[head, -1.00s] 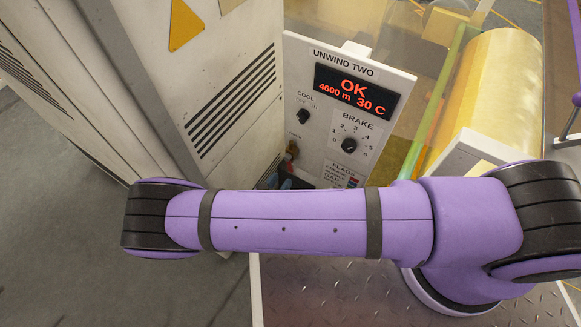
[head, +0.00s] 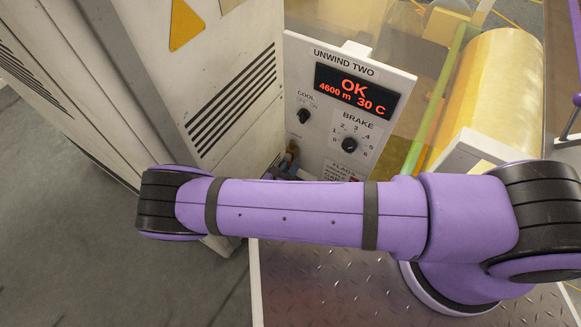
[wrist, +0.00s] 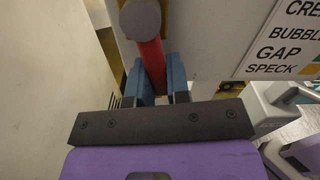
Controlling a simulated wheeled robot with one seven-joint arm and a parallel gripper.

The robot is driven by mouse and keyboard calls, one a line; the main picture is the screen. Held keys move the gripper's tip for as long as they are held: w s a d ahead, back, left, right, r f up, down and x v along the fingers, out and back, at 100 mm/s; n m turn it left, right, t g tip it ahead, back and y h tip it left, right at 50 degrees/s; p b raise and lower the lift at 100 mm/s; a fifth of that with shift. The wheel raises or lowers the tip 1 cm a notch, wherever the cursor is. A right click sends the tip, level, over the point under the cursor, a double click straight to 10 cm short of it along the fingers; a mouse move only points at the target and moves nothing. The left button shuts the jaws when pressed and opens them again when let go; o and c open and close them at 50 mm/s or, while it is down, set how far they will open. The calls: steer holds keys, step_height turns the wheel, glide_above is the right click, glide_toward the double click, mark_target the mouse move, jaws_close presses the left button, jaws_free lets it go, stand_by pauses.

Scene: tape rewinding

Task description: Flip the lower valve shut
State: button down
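A valve lever, red with a grey round end (wrist: 151,60), shows at the top middle of the wrist view. My gripper (wrist: 162,75) has two blue fingers, one on each side of the red part. The fingers stand apart and the red part fills most of the gap; whether they press on it is unclear. In the head view a small brass and red valve fitting (head: 291,156) shows at the panel's lower left, beside the cabinet. My purple arm hides the area below it, and I cannot tell from there which valve it is.
The UNWIND TWO panel (head: 332,108) has a lit display, a COOL knob (head: 303,115) and a BRAKE knob (head: 349,145). A tall pale cabinet (head: 215,75) stands close on the left. A yellowish roll (head: 490,95) is at right. Grey floor (head: 80,230) is open at lower left.

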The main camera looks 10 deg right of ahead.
steer(key=shift+s+d+n, duration=0.1)
steer(key=shift+n, duration=0.2)
steer(key=n, duration=0.1)
steer(key=d+n, duration=0.1)
steer(key=shift+s+r+n, duration=0.25)
steer(key=shift+s+n, duration=0.05)
steer(key=shift+s, duration=0.1)
steer(key=n, duration=0.2)
steer(key=s+d+r+n, duration=0.1)
steer(key=n, duration=0.1)
steer(key=shift+d+r, duration=0.15)
steer(key=n, duration=0.2)
steer(key=r+n, duration=0.1)
steer(key=n, duration=0.1)
steer(key=s+d+r+n, duration=0.1)
steer(key=shift+r+n, duration=0.15)
steer(key=shift+n, duration=0.25)
steer(key=shift+r+n, duration=0.4)
steer(key=shift+n, duration=0.35)
steer(key=shift+r+n, duration=0.35)
steer(key=shift+n, duration=0.4)
steer(key=c, duration=1.1)
jaws_free()
